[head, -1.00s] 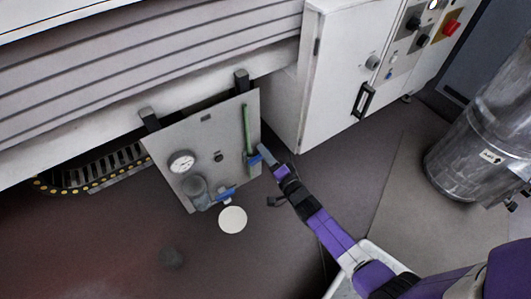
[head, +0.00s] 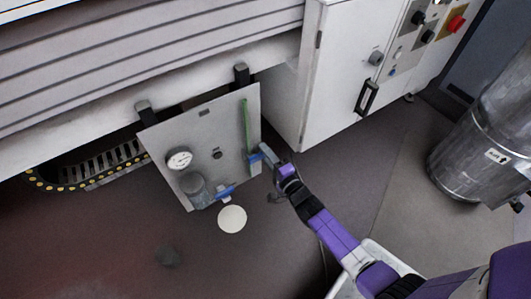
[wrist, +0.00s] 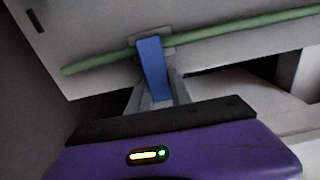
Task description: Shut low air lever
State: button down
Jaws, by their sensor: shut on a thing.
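A grey panel (head: 215,130) hangs below the machine's edge. A green pipe (head: 246,125) runs down its right side. A blue lever (head: 256,157) sits at the pipe's lower part, and it also shows in the wrist view (wrist: 152,65), lying across the green pipe (wrist: 100,63). My gripper (head: 266,152) reaches the lever from the right. In the wrist view my gripper's fingers (wrist: 156,92) are shut on the lever's near end, one on each side. A second blue handle (head: 225,191) is at the panel's bottom edge, clear of my gripper.
A metal drum (head: 465,155) stands far right. A white disc (head: 232,219) is below the panel. Open floor lies in front.

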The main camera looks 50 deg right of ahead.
jog(key=c, duration=1.2)
grip_release()
jog(key=shift+o, duration=0.2)
jog(key=p+v, duration=0.3)
jog(key=v, duration=0.4)
jog(key=shift+s, duration=0.4)
jog(key=shift+a, duration=0.1)
